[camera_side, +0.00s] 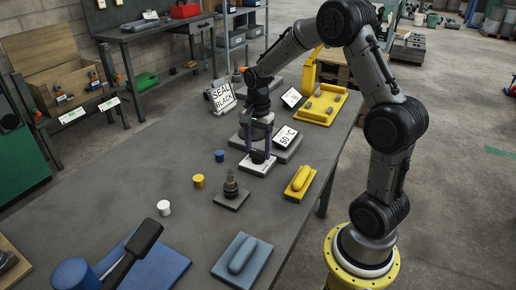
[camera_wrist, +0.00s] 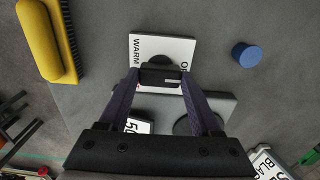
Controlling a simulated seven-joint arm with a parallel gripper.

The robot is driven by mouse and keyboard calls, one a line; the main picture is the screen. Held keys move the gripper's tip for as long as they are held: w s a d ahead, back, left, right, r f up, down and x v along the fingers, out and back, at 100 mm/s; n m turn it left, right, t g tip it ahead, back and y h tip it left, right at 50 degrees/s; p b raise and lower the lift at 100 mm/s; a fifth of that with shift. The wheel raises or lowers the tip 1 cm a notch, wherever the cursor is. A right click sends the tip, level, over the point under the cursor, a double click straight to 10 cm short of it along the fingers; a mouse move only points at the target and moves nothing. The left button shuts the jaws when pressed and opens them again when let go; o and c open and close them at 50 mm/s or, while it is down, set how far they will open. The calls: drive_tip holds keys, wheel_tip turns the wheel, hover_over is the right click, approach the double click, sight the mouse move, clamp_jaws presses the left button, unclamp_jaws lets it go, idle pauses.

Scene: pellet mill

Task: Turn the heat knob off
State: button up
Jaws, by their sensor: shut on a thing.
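The black heat knob (camera_wrist: 160,74) sits on a white plate (camera_wrist: 148,42) lettered WARM on its left side, with a partly hidden word starting with O on its right. My gripper (camera_wrist: 161,80) has a purple finger on each side of the knob and is shut on it. A pale mark shows on the knob's right part. In the side view, my gripper (camera_side: 259,148) points down over the white plate (camera_side: 250,167), and the knob is mostly hidden between the fingers. A display (camera_side: 287,137) reading 50 °C stands just behind the plate.
A blue cylinder (camera_side: 219,155), a yellow one (camera_side: 198,181) and a white one (camera_side: 164,208) stand to the left. A dark fitting on a base (camera_side: 231,198) and a yellow brush (camera_side: 300,183) are in front. A SEAL BLACK sign (camera_side: 222,96) stands behind.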

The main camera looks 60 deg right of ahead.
sight(257, 152)
drive_tip(key=o, duration=1.4)
wheel_tip(257, 152, up, 14)
drive_tip(key=shift+f, duration=0.1)
drive_tip(key=s+a+r+n+t, duration=0.3)
drive_tip(key=s+a+r+n, duration=0.2)
drive_tip(key=s+a+r, duration=0.45)
drive_tip(key=s+a+f+n+t, duration=0.1)
drive_tip(key=s+a+f+n, duration=0.1)
drive_tip(key=s+f+n, duration=0.1)
drive_tip(key=s+a+f+n, duration=0.2)
drive_tip(key=s+f+n, duration=0.1)
drive_tip(key=n, duration=0.2)
drive_tip(key=s+a+f+n+t, duration=0.1)
drive_tip(key=s+a+f+n, duration=0.1)
drive_tip(key=n, duration=0.3)
drive_tip(key=shift+s+a+f+t, duration=0.1)
drive_tip(key=shift+s+f+t, duration=0.2)
drive_tip(key=shift+s+f, duration=0.4)
